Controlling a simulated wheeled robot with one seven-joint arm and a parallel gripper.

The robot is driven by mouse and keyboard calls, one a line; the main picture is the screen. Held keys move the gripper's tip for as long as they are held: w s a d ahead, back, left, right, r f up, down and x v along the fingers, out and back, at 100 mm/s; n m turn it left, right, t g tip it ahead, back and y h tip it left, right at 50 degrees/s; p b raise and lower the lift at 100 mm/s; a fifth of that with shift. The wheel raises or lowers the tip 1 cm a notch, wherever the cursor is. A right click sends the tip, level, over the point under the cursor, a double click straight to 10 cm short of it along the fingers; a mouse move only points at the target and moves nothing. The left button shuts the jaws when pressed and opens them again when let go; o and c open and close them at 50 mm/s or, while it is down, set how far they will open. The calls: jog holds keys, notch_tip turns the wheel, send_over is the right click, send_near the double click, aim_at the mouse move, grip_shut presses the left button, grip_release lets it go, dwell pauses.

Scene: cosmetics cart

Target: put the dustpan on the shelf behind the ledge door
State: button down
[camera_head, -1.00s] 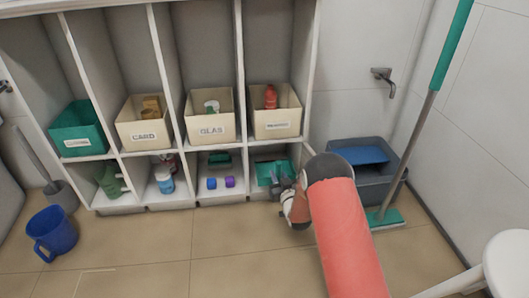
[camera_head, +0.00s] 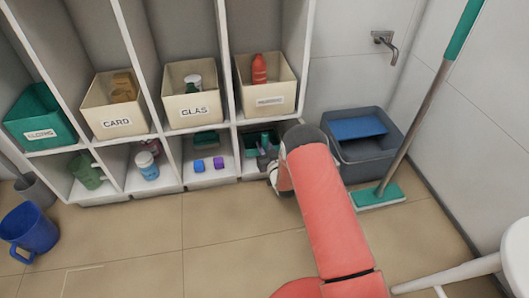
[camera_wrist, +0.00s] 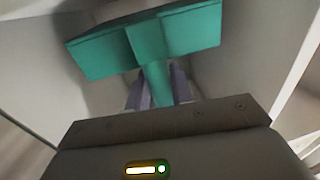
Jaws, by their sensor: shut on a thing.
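The teal dustpan (camera_wrist: 145,38) fills the upper part of the wrist view, its handle between the two fingers of my gripper (camera_wrist: 158,92). My gripper is shut on the handle. In the head view, my gripper (camera_head: 265,160) is at the opening of the rightmost lower compartment of the white shelf unit (camera_head: 232,125). Teal parts of the dustpan (camera_head: 252,143) show inside that compartment, partly hidden by my gripper and arm. I cannot tell whether the dustpan touches the compartment floor. I cannot make out a ledge door.
Upper compartments hold labelled bins, including the glass bin (camera_head: 193,103). Lower ones hold a green can (camera_head: 88,172), a bottle (camera_head: 147,165) and small blocks (camera_head: 208,163). A grey tub (camera_head: 368,155) and green mop (camera_head: 377,197) stand right. The middle floor is clear.

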jog(key=shift+f, duration=1.3)
jog(key=shift+f, duration=0.15)
jog(key=c, duration=1.2)
grip_release()
jog(key=p+v, duration=0.1)
jog(key=v, duration=1.1)
jog(key=shift+p, duration=0.3)
jog(key=shift+s, duration=0.1)
